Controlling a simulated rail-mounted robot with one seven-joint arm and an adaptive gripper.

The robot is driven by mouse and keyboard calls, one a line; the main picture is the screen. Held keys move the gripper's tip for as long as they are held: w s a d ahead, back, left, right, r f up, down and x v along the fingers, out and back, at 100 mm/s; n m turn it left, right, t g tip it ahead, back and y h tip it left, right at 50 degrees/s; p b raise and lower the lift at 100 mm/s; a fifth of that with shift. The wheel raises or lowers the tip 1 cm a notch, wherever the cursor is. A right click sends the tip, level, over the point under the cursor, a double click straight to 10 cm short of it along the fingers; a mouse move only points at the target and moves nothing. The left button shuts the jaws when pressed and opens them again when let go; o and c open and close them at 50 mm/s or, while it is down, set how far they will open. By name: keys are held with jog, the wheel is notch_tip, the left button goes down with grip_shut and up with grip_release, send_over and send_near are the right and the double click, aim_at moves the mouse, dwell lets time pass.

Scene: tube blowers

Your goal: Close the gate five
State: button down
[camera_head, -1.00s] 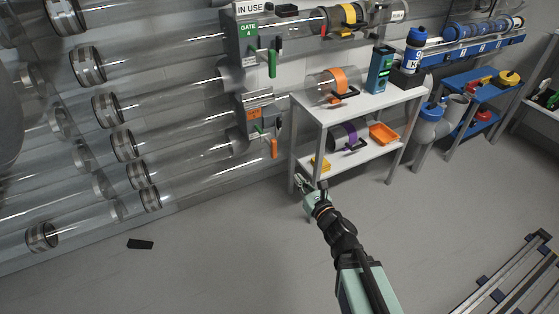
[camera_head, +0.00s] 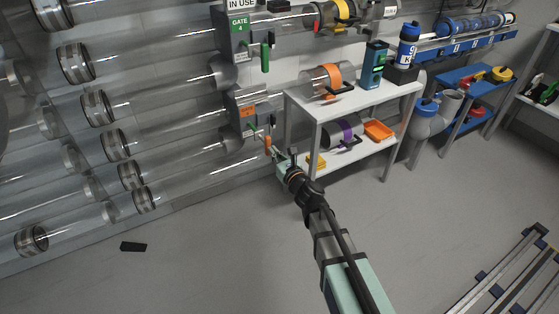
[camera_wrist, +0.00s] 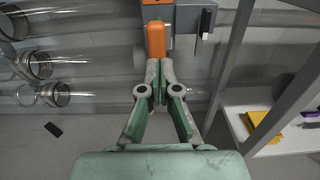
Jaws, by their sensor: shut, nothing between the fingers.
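The lower gate box (camera_head: 246,114) has a small orange plate whose text is too small to read; it sits below the box marked gate 4. Its orange handle (camera_head: 268,143) hangs down at the lower right, and also shows at the top of the wrist view (camera_wrist: 155,40). My gripper (camera_head: 277,156) is at the handle's lower end. In the wrist view my gripper (camera_wrist: 160,68) is shut and empty, its tips overlapping the handle's bottom end in the picture. I cannot tell whether they touch it.
A white shelf (camera_head: 355,100) stands close to the right of my gripper, its post (camera_wrist: 232,55) near my fingers in the wrist view. Clear tubes (camera_head: 170,150) run left from the gate boxes. A black object (camera_head: 133,247) lies on the floor.

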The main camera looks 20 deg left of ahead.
aim_at(260, 135)
jog(key=shift+w+a, duration=0.15)
jog(key=b+x, duration=0.1)
jog(key=x, duration=0.9)
jog(key=shift+w+r, duration=0.1)
